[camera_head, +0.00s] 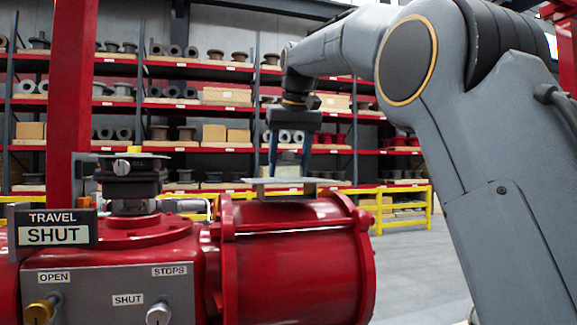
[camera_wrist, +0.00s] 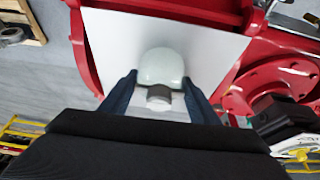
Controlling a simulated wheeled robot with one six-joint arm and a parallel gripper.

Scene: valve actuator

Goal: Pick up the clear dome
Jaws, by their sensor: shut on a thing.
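The clear dome (camera_wrist: 162,66) is pale and translucent, with a grey knob-like piece (camera_wrist: 159,97) on its near side in the wrist view. It shows over a flat white plate (camera_wrist: 108,45) on top of the red actuator cylinder (camera_head: 300,255). My gripper (camera_wrist: 160,84) has one dark finger on each side of the dome and is shut on it. In the head view my gripper (camera_head: 288,172) points down at the plate (camera_head: 262,181), and the dome is only faint between the fingers. I cannot tell whether the dome touches the plate.
Left of the cylinder stand a black indicator unit (camera_head: 130,180) with a yellow knob, a "TRAVEL SHUT" sign (camera_head: 52,228) and a grey panel (camera_head: 110,290) with OPEN and SHUT stops. A red post (camera_head: 72,95) rises at left. Yellow railings (camera_head: 405,208) and stocked shelves stand behind.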

